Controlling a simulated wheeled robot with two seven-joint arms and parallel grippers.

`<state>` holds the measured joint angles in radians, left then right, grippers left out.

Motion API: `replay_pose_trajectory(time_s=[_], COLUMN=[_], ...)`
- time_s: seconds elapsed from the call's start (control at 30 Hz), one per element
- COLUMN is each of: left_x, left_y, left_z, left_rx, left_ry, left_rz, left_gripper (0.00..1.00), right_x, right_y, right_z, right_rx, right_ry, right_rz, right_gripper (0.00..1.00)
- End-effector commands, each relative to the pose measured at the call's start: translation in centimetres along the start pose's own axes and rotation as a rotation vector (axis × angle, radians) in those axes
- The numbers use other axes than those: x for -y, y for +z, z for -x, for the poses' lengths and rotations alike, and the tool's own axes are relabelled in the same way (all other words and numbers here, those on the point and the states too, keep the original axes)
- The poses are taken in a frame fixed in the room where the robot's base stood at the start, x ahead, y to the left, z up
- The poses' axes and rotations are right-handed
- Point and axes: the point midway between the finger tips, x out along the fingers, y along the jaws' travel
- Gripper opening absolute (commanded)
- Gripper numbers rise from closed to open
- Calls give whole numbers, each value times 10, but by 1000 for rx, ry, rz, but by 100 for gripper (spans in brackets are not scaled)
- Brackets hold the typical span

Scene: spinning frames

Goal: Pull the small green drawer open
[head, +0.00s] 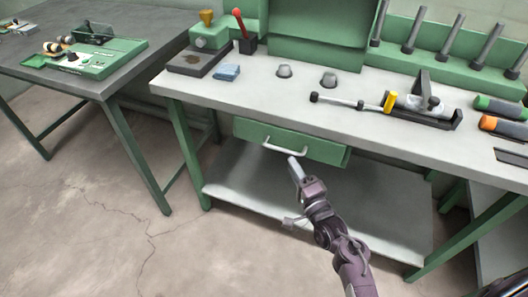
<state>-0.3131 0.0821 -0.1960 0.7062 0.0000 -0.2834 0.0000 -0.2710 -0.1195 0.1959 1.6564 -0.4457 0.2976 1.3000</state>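The small green drawer (322,150) hangs under the front edge of the pale workbench top and looks shut. Its pale bar handle (284,151) sticks out from the drawer front. My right gripper (292,192) is in front of and below the drawer, its fingers spread apart with nothing between them. Its upper finger shows just below the right end of the handle; I cannot tell if it touches, but it looks apart. My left gripper is not in view.
The workbench (262,97) carries a blue block (226,72), two grey knobs, a clamp-like tool (425,105) and screwdrivers. A lower shelf (245,190) lies under the drawer. A dark table (130,75) stands left. The floor at front left is clear.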

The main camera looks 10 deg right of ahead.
Motion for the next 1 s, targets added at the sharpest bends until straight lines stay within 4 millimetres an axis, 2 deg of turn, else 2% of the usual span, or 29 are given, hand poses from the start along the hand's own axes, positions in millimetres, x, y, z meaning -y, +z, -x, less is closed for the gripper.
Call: replay_pose_trajectory(time_s=[0.2,0.4,0.57,0.8,1.0], left_x=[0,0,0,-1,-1], left_y=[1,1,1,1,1], left_z=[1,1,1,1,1], left_rx=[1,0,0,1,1], left_ry=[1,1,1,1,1], left_rz=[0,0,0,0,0], left_gripper=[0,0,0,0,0], right_x=[1,0,-1,-1,-1], right_y=[0,1,1,1,1], right_z=[-35,-62,-71,-72,-71], right_rx=[0,2,1,1,1], right_ry=[0,3,5,6,6], right_rz=[1,3,4,4,4], right_gripper=[32,32,32,32,8])
